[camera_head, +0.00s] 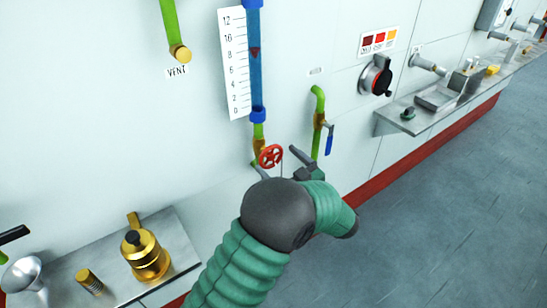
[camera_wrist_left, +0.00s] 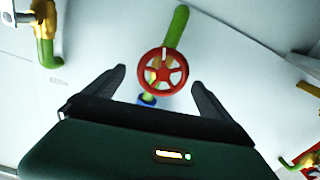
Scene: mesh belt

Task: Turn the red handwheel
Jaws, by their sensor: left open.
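The red handwheel (camera_head: 270,156) sits on a green pipe below the blue sight tube (camera_head: 256,60) in the head view. It also shows in the left wrist view (camera_wrist_left: 162,71), spoked and with a white mark near its top. My left gripper (camera_wrist_left: 160,75) is open, with one dark finger on each side of the wheel in that view. The fingers appear apart from the rim; the exact depth gap cannot be told. In the head view my left gripper (camera_head: 276,158) is partly hidden behind my own wrist. My right gripper is not in view.
A green pipe with a blue-handled valve (camera_head: 328,138) stands just right of the wheel. A round black knob (camera_head: 375,77) is farther right on the wall. A shelf (camera_head: 185,252) with a brass pot (camera_head: 143,252) is at lower left. The grey floor at right is clear.

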